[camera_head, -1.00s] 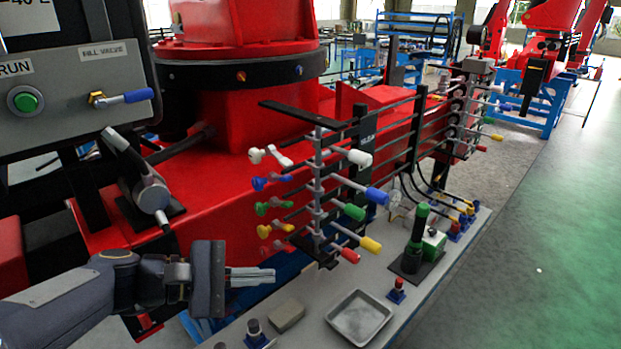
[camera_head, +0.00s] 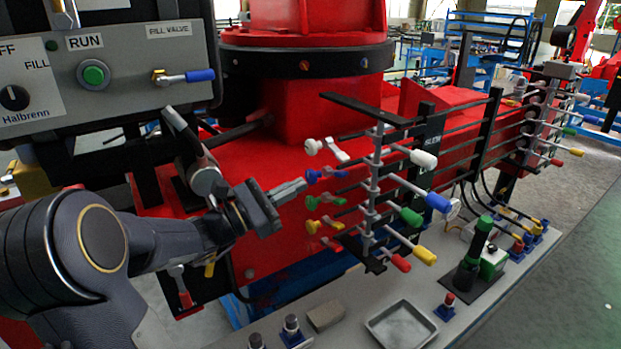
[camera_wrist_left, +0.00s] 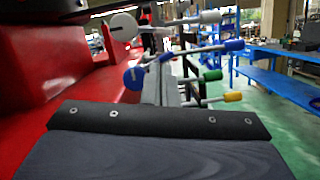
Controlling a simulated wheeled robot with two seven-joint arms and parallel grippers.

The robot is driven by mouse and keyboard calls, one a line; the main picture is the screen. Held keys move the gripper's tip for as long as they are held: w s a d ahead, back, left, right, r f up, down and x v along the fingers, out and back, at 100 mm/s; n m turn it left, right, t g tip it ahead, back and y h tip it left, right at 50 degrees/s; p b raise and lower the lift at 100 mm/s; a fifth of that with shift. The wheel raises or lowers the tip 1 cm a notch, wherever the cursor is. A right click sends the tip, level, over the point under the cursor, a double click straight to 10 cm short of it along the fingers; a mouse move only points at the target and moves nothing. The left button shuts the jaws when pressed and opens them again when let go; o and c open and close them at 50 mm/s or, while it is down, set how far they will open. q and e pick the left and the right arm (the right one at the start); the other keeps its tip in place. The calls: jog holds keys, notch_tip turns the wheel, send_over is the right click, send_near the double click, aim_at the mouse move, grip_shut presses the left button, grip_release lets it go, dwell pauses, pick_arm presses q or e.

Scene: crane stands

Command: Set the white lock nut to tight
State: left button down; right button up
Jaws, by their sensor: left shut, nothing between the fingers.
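The white lock nut (camera_head: 314,147) is at the top of the left column of coloured nuts on the crane's valve stand. It also shows as a pale disc in the left wrist view (camera_wrist_left: 123,26). A pale lever (camera_head: 336,151) sits beside it, and a white-ended handle (camera_head: 423,159) sticks out to the right at the same level. My left gripper (camera_head: 302,185) is shut and empty, its fingertips below and slightly left of the white nut, close to the blue nut (camera_head: 318,175). Whether it touches the blue nut cannot be told. My right gripper is not in view.
Green (camera_head: 313,201), yellow (camera_head: 313,226) and red nuts sit below the blue one. Blue, green, yellow and red handles stick out to the right. A dark flat bar (camera_head: 365,110) lies above the stand. A metal tray (camera_head: 402,325) is on the bench below.

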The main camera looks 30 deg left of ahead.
aim_at(339, 159)
pick_arm(q)
jog(key=p+x, duration=0.2)
jog(key=x, duration=0.7)
jog(key=shift+s+d+r+n+y+p, duration=0.15)
jog(key=shift+r+n+y+p, duration=0.25)
jog(key=shift+n, duration=0.5)
jog(key=shift+s+d+r+n+t+y+p, duration=0.1)
jog(key=shift+d+r+n+t+y+p, duration=0.15)
jog(key=shift+n+p, duration=0.35)
jog(key=shift+d+r+n+t+y+p, duration=0.15)
jog(key=shift+r+n+y+p, duration=0.2)
jog(key=shift+n, duration=0.55)
jog(key=shift+r+n+p, duration=0.3)
jog(key=shift+r+n, duration=0.15)
jog(key=shift+n, duration=0.75)
jog(key=shift+f, duration=0.1)
